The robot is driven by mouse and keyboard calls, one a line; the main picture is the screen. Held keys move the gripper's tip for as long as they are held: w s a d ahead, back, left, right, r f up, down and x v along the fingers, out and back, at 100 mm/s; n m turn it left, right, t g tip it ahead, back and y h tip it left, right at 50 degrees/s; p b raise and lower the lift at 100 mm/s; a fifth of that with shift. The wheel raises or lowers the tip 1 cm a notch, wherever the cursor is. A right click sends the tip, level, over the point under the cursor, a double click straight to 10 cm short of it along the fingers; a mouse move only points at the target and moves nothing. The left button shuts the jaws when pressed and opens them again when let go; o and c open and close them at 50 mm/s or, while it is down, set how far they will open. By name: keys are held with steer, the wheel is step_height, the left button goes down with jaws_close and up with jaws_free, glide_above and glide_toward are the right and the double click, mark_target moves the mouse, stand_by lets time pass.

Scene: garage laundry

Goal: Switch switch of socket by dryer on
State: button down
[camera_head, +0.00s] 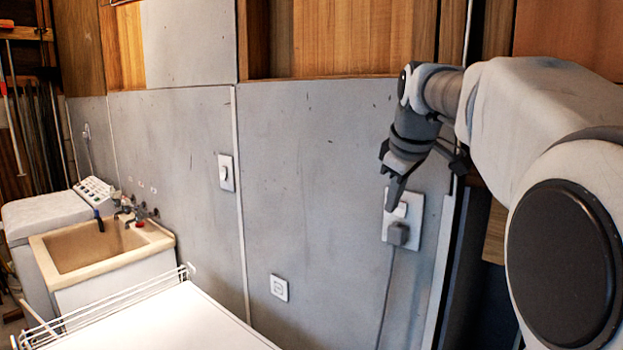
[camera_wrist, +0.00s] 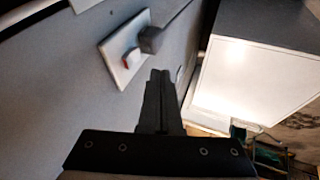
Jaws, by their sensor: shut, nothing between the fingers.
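The wall socket (camera_head: 417,223) is a white plate on the grey wall at the right in the head view. A white rocker switch (camera_head: 401,209) is in its upper part, with a grey plug (camera_head: 397,235) and cord below. In the wrist view the socket plate (camera_wrist: 113,45) shows at upper left, with the switch (camera_wrist: 131,57) showing a red patch, and the plug (camera_wrist: 151,40) beside it. My gripper (camera_head: 390,208) is shut and empty, its tips close to the switch. In the wrist view my gripper (camera_wrist: 160,74) points just beside the plate; contact cannot be told.
Another wall switch (camera_head: 226,172) and a low socket (camera_head: 279,287) are on the same wall. A beige sink (camera_head: 160,238) and a washing machine (camera_head: 45,212) stand at left. A white top (camera_head: 165,325) with a wire rack fills the lower front. A white box-shaped appliance (camera_wrist: 245,80) shows in the wrist view.

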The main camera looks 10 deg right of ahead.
mark_target(400, 204)
steer(key=shift+w+d+f, duration=0.55)
steer(key=shift+w+d, duration=0.1)
steer(key=shift+d, duration=0.1)
steer(key=shift+w+d+f, duration=0.55)
steer(key=shift+w+d, duration=0.1)
steer(key=shift+d, duration=0.05)
steer(key=shift+f+b, duration=0.35)
steer(key=shift+b, duration=0.15)
steer(key=shift+d+r+t+h, duration=0.1)
steer(key=shift+r+t+h, duration=0.1)
steer(key=shift+t+h, duration=0.1)
steer(key=shift+r, duration=0.1)
steer(key=shift+w+r+p, duration=0.1)
steer(key=shift+r+p, duration=0.7)
steer(key=shift+p, duration=0.05)
steer(key=shift+r, duration=0.15)
